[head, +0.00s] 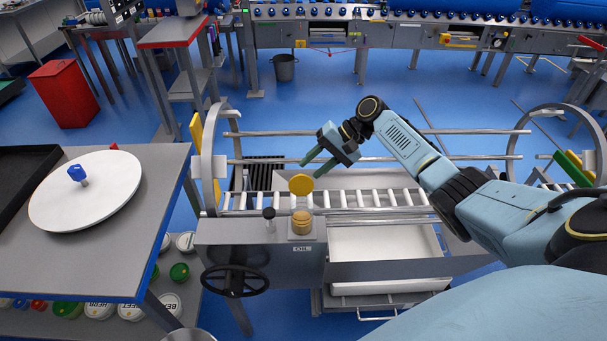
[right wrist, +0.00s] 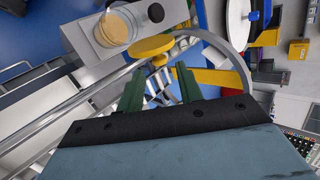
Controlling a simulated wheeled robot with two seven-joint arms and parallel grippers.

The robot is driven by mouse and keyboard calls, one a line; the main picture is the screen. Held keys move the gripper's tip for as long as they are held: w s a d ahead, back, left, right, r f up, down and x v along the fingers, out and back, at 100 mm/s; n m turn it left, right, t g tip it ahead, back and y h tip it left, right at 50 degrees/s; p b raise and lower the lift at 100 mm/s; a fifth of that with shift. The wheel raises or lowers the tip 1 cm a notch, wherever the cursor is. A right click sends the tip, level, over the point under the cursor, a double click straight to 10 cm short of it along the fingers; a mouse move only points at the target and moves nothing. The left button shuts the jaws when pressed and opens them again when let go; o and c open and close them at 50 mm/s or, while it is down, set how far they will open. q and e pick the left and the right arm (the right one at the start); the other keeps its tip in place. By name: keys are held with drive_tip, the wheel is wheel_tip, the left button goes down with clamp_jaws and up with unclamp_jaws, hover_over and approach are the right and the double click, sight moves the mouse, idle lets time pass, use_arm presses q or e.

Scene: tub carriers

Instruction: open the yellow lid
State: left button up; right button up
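The yellow lid (head: 301,185) is a round disc that stands tilted up, off the mouth of the yellow oil filler (head: 302,222). The filler sits on a grey box with a label that reads OIL. In the right wrist view the lid (right wrist: 152,48) is beside the filler's round mouth (right wrist: 117,27), which looks uncovered. My right gripper (head: 311,170) is just above and to the right of the lid in the head view. Its two green fingers are apart with nothing between them, and they point toward the lid. I cannot tell whether a fingertip touches it. My left gripper is not in view.
A black knob (head: 269,213) stands left of the filler, and a black handwheel (head: 236,281) is on the box front. Metal rails and rollers (head: 380,197) lie under my right arm. A grey table (head: 140,215) with a white disc (head: 85,205) is at left.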

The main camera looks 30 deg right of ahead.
drive_tip(key=v, duration=0.8)
drive_tip(key=shift+b, duration=0.35)
